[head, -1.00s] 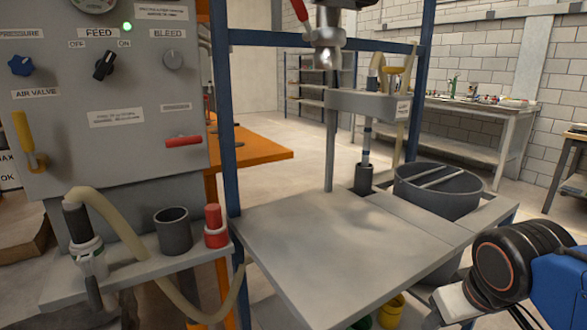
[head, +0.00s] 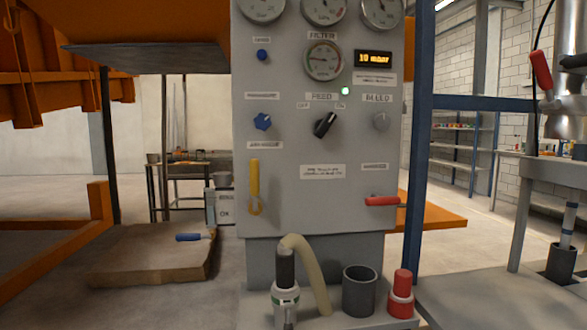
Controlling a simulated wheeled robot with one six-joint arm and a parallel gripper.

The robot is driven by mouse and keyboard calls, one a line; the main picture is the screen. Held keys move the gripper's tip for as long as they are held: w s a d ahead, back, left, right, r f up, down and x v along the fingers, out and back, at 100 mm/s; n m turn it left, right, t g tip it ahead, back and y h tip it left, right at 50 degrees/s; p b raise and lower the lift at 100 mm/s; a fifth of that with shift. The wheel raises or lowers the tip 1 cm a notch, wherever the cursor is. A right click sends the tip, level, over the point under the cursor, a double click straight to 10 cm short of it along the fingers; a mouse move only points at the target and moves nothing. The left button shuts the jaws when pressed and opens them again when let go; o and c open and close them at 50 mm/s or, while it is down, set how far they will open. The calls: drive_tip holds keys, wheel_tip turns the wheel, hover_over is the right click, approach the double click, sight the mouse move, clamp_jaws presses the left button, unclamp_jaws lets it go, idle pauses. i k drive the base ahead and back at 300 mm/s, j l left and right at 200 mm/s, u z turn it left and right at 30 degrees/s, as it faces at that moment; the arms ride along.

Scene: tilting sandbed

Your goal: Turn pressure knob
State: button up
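The pressure knob (head: 262,122) is a blue lobed knob on the left of the grey control panel (head: 290,205), under a white label that appears to read PRESSURE. A black FEED knob (head: 325,125) with OFF and ON marks sits to its right, and a grey BLEED knob (head: 380,121) farther right. Above are a filter gauge (head: 323,60) and a lit display (head: 373,57) that seems to read 10 mbar. A green light (head: 345,90) is on near the FEED label. My gripper is not visible in the head view now.
A yellow-handled valve (head: 254,185) and a red lever (head: 381,201) stick out from the panel. Below, a shelf holds a hose fitting (head: 285,290), a grey cup (head: 359,290) and a red-capped piece (head: 401,293). A blue frame post (head: 420,150) stands to the right.

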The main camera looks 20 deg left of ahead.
sight(262, 121)
drive_tip(key=j, duration=0.6)
drive_tip(key=l+u, duration=0.45)
drive_tip(key=k+l+u, duration=0.1)
drive_tip(key=l+u, duration=0.35)
drive_tip(key=k+l+u, duration=0.15)
drive_tip(key=l+u, duration=0.3)
